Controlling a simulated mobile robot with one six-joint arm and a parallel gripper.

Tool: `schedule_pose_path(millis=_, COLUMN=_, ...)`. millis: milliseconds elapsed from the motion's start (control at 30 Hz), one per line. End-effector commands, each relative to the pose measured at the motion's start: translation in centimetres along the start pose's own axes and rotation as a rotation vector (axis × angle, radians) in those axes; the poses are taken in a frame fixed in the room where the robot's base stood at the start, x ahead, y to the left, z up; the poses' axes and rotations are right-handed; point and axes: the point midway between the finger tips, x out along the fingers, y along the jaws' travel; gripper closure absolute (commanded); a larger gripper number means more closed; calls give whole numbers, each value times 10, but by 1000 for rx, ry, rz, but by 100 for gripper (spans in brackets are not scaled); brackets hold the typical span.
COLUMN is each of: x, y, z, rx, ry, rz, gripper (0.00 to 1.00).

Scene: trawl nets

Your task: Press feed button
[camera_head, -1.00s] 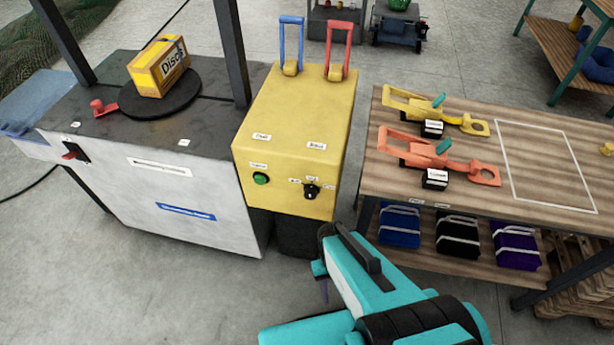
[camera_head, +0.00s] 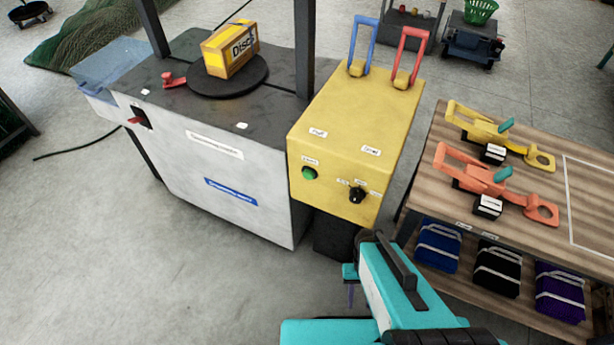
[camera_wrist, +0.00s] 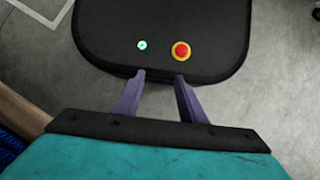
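A green push button (camera_head: 309,173) sits on the front face of a yellow control box (camera_head: 335,200), with a small label above it that is too small to read surely. A black rotary knob (camera_head: 357,195) is to its right on the same face. Levers with blue (camera_head: 362,45) and red (camera_head: 411,55) handles stand up from the box top. My gripper's purple fingers (camera_wrist: 160,75) are apart and empty in the wrist view, pointing down. In the head view my teal arm is in front of and below the box, clear of the button; its fingers are mostly hidden.
Left of the box is a grey machine (camera_head: 250,210) with a turntable (camera_head: 205,86) carrying a yellow Discs box (camera_head: 229,50). On the right, a wooden bench (camera_head: 575,185) bears yellow (camera_head: 475,125) and orange (camera_head: 478,172) tools. Open floor lies at the front left.

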Motion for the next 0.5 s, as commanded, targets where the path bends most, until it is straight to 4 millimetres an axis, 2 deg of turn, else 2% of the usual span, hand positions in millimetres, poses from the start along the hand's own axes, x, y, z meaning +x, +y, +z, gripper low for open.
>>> schedule_pose_path(millis=200, x=0, y=0, z=0, rx=0, ry=0, rz=0, gripper=62)
schedule_pose_path(millis=267, x=0, y=0, z=0, rx=0, ry=0, rz=0, gripper=71)
schedule_pose_path(millis=433, x=0, y=0, z=0, rx=0, ry=0, rz=0, gripper=100)
schedule_pose_path(millis=500, x=0, y=0, z=0, rx=0, ry=0, rz=0, gripper=100)
